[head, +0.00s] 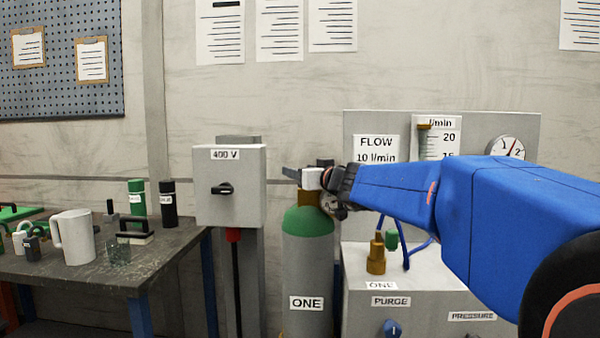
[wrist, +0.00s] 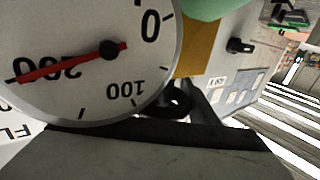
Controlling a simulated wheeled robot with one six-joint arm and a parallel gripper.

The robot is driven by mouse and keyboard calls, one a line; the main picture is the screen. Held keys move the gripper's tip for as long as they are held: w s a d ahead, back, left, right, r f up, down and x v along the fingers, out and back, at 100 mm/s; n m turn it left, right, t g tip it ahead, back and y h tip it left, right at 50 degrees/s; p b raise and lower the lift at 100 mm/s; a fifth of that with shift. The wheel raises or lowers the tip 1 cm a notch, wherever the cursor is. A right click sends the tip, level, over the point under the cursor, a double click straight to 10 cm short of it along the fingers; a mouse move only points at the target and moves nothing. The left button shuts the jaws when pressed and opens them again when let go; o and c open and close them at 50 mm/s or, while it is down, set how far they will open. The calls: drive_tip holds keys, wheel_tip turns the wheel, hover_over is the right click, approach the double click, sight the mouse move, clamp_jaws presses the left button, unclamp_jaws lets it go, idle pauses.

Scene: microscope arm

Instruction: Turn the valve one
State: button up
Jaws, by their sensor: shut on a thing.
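The grey gas cylinder marked ONE (head: 307,262), with a green shoulder, stands upright in the middle of the head view. Its brass valve body (head: 308,197) sits on top and also shows in the wrist view (wrist: 195,45). My gripper (head: 304,177) is at the cylinder top, reaching in from the right. It is shut on the valve's black handle (wrist: 178,103), which is mostly hidden by the fingers. A round gauge (wrist: 75,70) fills the left of the wrist view, its red needle near 200. In the head view the gauge is mostly hidden behind my gripper.
A grey 400 V box (head: 230,205) with a black switch stands close left. A flow panel (head: 375,125) and a console with a PURGE knob (head: 392,329) are at right. A workbench (head: 95,275) at left holds a white mug (head: 75,238) and bottles.

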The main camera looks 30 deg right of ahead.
drive_tip(key=shift+d+m+h, duration=0.2)
drive_tip(key=shift+m+h, duration=0.4)
drive_tip(key=shift+h, duration=0.3)
drive_tip(key=o, duration=1.1)
drive_tip(key=s, duration=0.5)
drive_tip(key=s+a, duration=0.1)
drive_tip(key=s, duration=0.5)
drive_tip(key=s+a, duration=0.1)
drive_tip(key=s, duration=0.5)
drive_tip(key=shift+s, duration=0.15)
